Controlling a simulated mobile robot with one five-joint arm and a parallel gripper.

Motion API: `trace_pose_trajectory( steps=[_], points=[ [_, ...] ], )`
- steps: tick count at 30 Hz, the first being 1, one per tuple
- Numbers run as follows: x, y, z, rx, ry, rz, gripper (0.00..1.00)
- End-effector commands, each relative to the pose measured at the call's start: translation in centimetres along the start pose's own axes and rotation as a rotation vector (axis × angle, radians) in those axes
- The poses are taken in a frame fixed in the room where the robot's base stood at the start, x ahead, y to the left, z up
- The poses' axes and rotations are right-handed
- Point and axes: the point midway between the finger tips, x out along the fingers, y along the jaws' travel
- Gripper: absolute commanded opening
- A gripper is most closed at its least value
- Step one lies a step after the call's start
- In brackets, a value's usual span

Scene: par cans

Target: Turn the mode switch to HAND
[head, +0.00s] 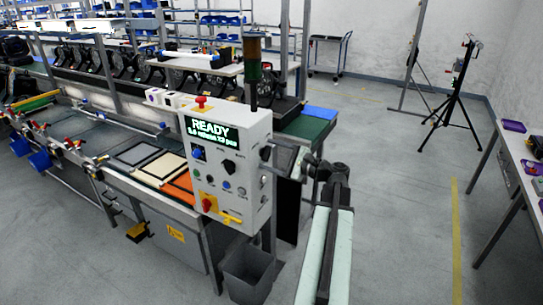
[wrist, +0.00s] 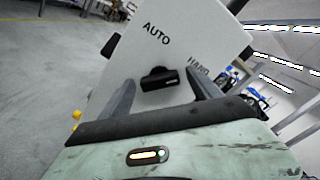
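The mode switch (wrist: 158,79) is a black knob on a light grey panel face (wrist: 185,35), marked AUTO above it and HAND to its right in the wrist view. The knob lies nearly level, with a small pale mark toward its right end. My gripper (wrist: 160,84) is open, one finger on each side of the knob, with gaps showing; I see no contact. In the head view, my gripper (head: 296,163) is at the right side of the control box (head: 232,150), whose screen reads READY. The arm partly hides that side.
The box front carries several knobs and buttons and a red mushroom button (head: 207,204). A grey bin (head: 247,272) stands below. A workbench (head: 520,165) is at the right and a black tripod (head: 458,95) behind. The floor between is clear.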

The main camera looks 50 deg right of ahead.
Motion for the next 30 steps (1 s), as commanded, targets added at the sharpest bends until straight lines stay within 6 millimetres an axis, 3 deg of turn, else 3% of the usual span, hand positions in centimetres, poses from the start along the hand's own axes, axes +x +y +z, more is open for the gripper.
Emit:
trace_pose_trajectory(
  steps=[8, 15, 21, 30],
  points=[
    [-0.6, 0.0, 0.0, -0.001, 0.001, -0.001, 0.73],
    [-5.1, 0.0, 0.0, -0.001, 0.002, -0.002, 0.73],
    [-7.5, 0.0, 0.0, -0.001, 0.001, -0.001, 0.73],
    [-7.8, 0.0, 0.0, -0.001, 0.0, 0.0, 0.73]
  ],
)
